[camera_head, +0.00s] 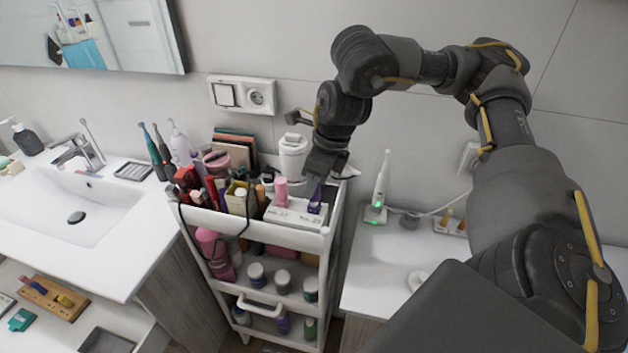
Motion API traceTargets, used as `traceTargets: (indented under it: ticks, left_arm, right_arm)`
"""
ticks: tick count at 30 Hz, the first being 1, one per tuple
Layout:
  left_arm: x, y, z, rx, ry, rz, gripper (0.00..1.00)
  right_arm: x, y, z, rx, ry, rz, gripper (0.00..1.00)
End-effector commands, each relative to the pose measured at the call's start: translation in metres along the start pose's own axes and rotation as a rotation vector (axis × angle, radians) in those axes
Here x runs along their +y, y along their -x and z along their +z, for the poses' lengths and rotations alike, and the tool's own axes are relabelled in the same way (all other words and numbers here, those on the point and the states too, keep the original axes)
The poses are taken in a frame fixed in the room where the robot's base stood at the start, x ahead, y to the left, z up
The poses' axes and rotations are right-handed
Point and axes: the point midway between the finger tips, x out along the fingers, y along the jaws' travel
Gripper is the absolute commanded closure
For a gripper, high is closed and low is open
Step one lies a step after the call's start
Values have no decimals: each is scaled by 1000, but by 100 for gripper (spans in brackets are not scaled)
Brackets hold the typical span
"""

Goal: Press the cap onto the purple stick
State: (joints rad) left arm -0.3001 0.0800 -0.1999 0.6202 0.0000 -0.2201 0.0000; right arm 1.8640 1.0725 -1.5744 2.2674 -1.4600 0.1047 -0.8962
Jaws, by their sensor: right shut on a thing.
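The purple stick (315,203) stands at the right end of a small white holder (290,216) on the top tier of the cart. My right gripper (317,187) reaches down from above and is right at the upper part of the purple stick. It is shut on a small piece there, seemingly the cap, which the fingers mostly hide. I cannot tell whether the cap is seated on the stick. A pink stick (281,192) stands in the same holder to the left. My left gripper is not in view.
The white cart (250,232) is crowded on its top tier, with several tubes and boxes left of the holder. An electric toothbrush (381,182) stands on the white counter (385,270) at right. A sink (70,205) is at left.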

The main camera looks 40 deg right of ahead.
Motion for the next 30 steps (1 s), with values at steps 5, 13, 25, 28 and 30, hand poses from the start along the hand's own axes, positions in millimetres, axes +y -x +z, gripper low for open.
traceTargets:
  ticks: [5,13,25,28,30]
  left_arm:
    - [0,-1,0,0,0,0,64]
    - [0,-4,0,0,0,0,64]
    - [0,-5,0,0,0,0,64]
    - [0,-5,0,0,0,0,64]
    - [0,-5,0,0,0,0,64]
  right_arm:
    - [0,-2,0,0,0,0,98]
    - [0,-7,-2,0,0,0,98]
    - [0,-12,-3,0,0,0,98]
    - [0,-12,-3,0,0,0,98]
    - [0,-12,-3,0,0,0,98]
